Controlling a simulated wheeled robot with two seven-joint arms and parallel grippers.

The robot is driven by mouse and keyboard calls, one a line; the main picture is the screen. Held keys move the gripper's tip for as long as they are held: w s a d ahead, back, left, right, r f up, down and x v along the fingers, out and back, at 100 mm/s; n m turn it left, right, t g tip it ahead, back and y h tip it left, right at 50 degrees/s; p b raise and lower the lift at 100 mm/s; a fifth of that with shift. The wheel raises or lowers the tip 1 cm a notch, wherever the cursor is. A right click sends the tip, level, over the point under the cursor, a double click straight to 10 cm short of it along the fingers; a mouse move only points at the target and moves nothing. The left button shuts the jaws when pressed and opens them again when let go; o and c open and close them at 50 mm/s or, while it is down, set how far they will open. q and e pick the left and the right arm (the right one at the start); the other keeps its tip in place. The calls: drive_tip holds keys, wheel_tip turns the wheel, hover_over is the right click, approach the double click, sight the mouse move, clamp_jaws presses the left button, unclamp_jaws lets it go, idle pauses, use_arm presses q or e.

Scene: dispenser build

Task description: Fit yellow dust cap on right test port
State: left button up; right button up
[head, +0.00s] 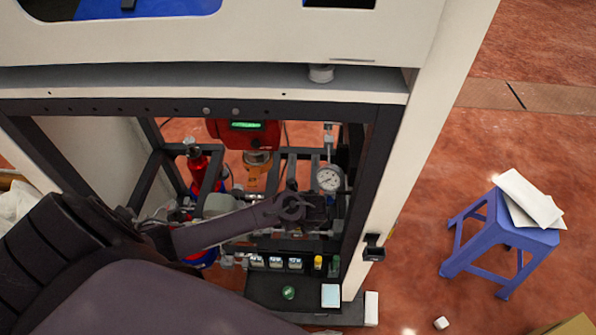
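A small yellow piece (318,262), which looks like the yellow dust cap, is at the lower front of the dispenser frame, beside a green piece (335,263). I cannot tell whether it is on a port. My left gripper (314,210) is inside the open frame, above and slightly left of the yellow piece and apart from it in the picture. Its fingers are dark and blurred against the dark fittings, so its opening and any held thing cannot be made out. The right test port cannot be picked out clearly. My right gripper does not show.
A pressure gauge (329,179) and a red display unit (244,133) stand behind my gripper. A dark frame post (368,165) bounds the opening at right. A dark shelf (262,288) holds a green round piece (289,293). A blue stool (520,240) stands at right.

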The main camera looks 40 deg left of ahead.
use_arm(q)
drive_tip(key=shift+f+b, duration=0.3)
drive_tip(key=shift+f, duration=0.2)
idle(0.4)
drive_tip(key=o, duration=1.3)
drive_tip(key=shift+r, duration=0.1)
drive_tip(key=shift+r+p, duration=2.95)
drive_tip(key=shift+p, duration=0.4)
